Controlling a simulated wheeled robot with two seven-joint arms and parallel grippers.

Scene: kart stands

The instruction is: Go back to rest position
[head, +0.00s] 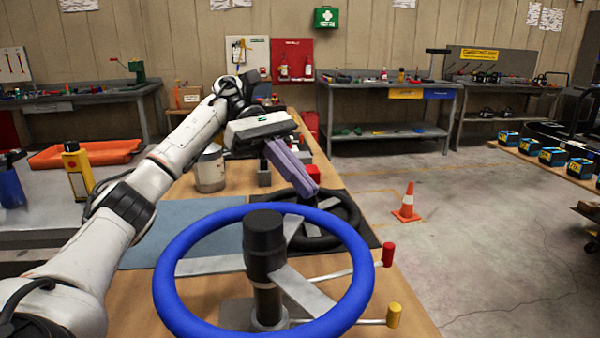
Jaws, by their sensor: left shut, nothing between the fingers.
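My left arm reaches in from the left over the wooden bench. My left gripper (293,168) has its purple-grey fingers together and empty, pointing down and right, above the far side of the bench. A blue steering wheel (184,308) stands in front on a black column, with a red-tipped lever (388,254) and a yellow-tipped lever (394,315) on its right. A black steering wheel (348,208) lies behind it on a dark mat, partly hidden by the blue wheel. My right gripper is not in view.
A metal can (209,172) stands on the wooden bench (408,325) beside my left arm. A blue-grey mat (190,220) lies nearer. An orange cone (407,203) stands on open concrete floor to the right. Workbenches (390,135) line the back wall.

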